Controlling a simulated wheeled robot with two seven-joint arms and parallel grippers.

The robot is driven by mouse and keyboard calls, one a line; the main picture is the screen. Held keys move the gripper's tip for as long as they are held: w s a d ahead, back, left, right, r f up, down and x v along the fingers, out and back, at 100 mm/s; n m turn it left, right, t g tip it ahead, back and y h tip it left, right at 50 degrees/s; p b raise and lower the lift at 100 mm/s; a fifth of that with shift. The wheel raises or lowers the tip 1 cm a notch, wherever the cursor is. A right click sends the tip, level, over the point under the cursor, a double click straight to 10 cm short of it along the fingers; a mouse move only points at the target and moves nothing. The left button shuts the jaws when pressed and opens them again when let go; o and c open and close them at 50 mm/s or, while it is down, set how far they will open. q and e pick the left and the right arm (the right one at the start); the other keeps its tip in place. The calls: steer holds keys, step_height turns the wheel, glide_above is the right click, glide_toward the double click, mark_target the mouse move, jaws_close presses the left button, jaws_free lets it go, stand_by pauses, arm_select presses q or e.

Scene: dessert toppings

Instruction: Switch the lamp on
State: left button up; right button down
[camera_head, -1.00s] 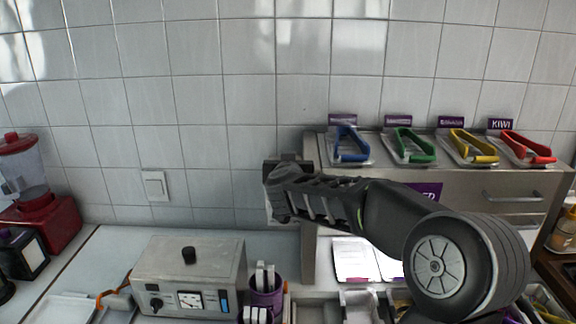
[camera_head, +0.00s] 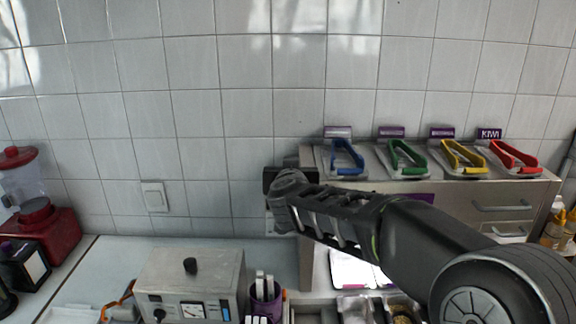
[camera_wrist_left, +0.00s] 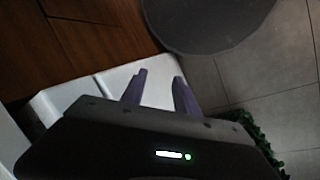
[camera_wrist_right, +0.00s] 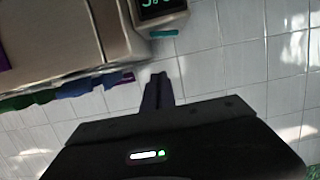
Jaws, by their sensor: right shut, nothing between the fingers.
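No lamp is plain in any view. A white wall switch (camera_head: 154,196) is on the tiled wall, left of centre in the head view. My right gripper reaches towards the wall, to the right of the switch and well apart from it. Its fingers are hidden behind its dark body in the head view. In the right wrist view the right gripper (camera_wrist_right: 157,90) has its fingers together with nothing between them, against white tiles.
A steel box with a black knob (camera_head: 190,266) stands on the counter (camera_head: 108,262) below the switch. A red blender (camera_head: 40,222) is at left. Coloured tongs (camera_head: 407,158) lie on the steel cabinet (camera_head: 450,194) at right. The wall around the switch is clear.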

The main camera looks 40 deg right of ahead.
steer(key=v, duration=0.2)
steer(key=shift+s+a+r, duration=0.1)
steer(key=shift+s+a, duration=0.1)
steer(key=shift+s, duration=0.05)
stand_by(0.5)
